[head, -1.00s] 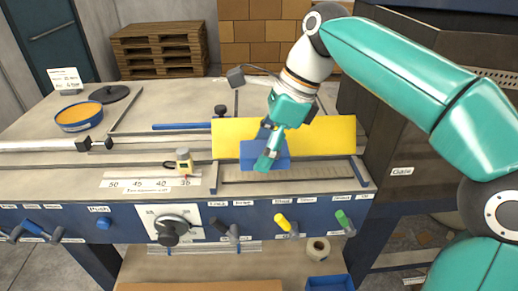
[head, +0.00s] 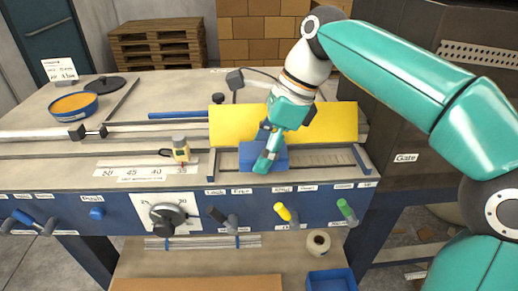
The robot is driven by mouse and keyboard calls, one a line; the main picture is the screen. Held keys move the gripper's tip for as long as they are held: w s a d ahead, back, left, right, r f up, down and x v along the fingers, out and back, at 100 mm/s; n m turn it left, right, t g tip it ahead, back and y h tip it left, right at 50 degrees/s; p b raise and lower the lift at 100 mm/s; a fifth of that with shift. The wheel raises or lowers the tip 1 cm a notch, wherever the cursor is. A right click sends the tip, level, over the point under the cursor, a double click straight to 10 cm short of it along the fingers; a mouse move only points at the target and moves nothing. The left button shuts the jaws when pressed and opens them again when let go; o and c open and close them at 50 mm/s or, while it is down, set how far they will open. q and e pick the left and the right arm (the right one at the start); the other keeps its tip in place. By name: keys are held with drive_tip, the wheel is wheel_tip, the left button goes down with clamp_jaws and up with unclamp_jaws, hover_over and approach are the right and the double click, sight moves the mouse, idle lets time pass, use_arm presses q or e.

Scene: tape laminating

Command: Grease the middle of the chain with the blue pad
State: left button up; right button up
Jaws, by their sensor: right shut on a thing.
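My right gripper (head: 267,158) is shut on the blue pad (head: 247,158), a block that shows on both sides of the fingers. The pad is over the left-middle part of the chain (head: 318,158), a ribbed grey strip in a slot along the front of the bench. The pad hides part of the strip; I cannot tell whether it touches it. The raised yellow cover (head: 335,122) stands right behind the strip. A blue tin with orange grease (head: 73,106) sits at the left of the bench. My left gripper is not in view.
Levers and a dial (head: 167,215) line the blue front panel. A black lid (head: 106,87) lies behind the tin. A dark machine housing (head: 400,130) bounds the right side.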

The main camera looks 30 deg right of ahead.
sight(282, 149)
drive_tip(key=shift+f+b, duration=0.3)
drive_tip(key=shift+f, duration=0.3)
drive_tip(key=shift+s+d+r+p, duration=0.1)
drive_tip(key=shift+s+d+p, duration=0.1)
drive_tip(key=shift+s+d, duration=0.4)
drive_tip(key=shift+s+d+r+p, duration=0.1)
drive_tip(key=shift+s+d+p, duration=0.1)
drive_tip(key=shift+d, duration=0.65)
drive_tip(key=shift+s+d+f, duration=0.1)
drive_tip(key=shift+s+d, duration=0.3)
drive_tip(key=shift+d, duration=0.45)
drive_tip(key=shift+s+d+f, duration=0.1)
drive_tip(key=shift+s+d, duration=0.3)
drive_tip(key=shift+d, duration=0.45)
drive_tip(key=shift+s+d+r+p, duration=0.1)
drive_tip(key=shift+s+d+p, duration=0.25)
drive_tip(key=shift+d, duration=0.3)
drive_tip(key=shift+s+d+p, duration=0.2)
drive_tip(key=shift+d+p, duration=0.15)
drive_tip(key=shift+d, duration=0.25)
drive_tip(key=shift+s+d, duration=0.1)
drive_tip(key=shift+d, duration=0.05)
